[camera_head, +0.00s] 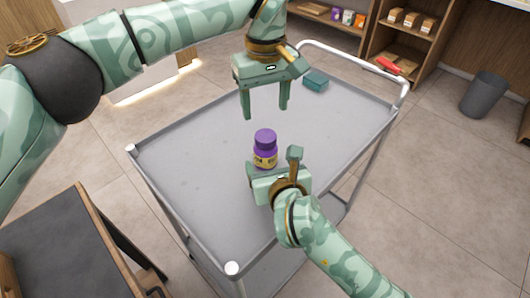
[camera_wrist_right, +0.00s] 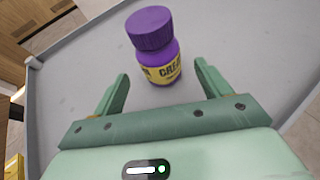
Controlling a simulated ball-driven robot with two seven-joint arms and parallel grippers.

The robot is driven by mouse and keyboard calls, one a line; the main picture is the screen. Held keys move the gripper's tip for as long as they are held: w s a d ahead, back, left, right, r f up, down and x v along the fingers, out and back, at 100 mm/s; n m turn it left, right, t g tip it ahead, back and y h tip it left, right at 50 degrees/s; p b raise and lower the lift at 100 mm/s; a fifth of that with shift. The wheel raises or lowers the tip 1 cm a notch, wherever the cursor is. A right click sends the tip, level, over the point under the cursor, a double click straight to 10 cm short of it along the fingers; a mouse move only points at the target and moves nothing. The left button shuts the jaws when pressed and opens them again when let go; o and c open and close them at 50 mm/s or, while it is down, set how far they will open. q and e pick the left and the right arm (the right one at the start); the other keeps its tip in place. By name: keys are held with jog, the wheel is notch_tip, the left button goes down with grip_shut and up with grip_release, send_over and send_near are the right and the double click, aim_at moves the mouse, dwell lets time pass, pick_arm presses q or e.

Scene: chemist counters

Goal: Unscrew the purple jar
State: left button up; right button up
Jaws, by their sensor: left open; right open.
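The purple jar (camera_head: 265,149) stands upright on the grey cart (camera_head: 190,185), with its purple lid on and a yellow label around its body. It also shows in the right wrist view (camera_wrist_right: 155,45), where the lid and label are clear. My left gripper (camera_head: 265,112) is open and empty, pointing down above the jar and apart from it. My right gripper (camera_head: 272,160) is open and low at the near side of the jar. In the right wrist view the right fingers (camera_wrist_right: 160,78) point toward the jar from either side, with the jar just beyond or between their tips; I cannot tell which.
A small teal box (camera_head: 315,79) lies on the cart near its far edge. The cart has a raised rim and a white handle (camera_head: 365,62) at the far right. Shelves with boxes (camera_head: 410,20) and a grey bin (camera_head: 483,94) stand behind. The cart top left of the jar is clear.

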aim_at(266, 135)
jog(key=x, duration=0.7)
jog(key=shift+w, duration=0.15)
jog(key=shift+f, duration=0.1)
grip_shut()
pick_arm(q)
jog(key=m, duration=0.4)
jog(key=shift+f+m, duration=0.25)
jog(key=shift+m, duration=0.05)
notch_tip(266, 135, down, 8)
jog(key=shift+r, duration=0.2)
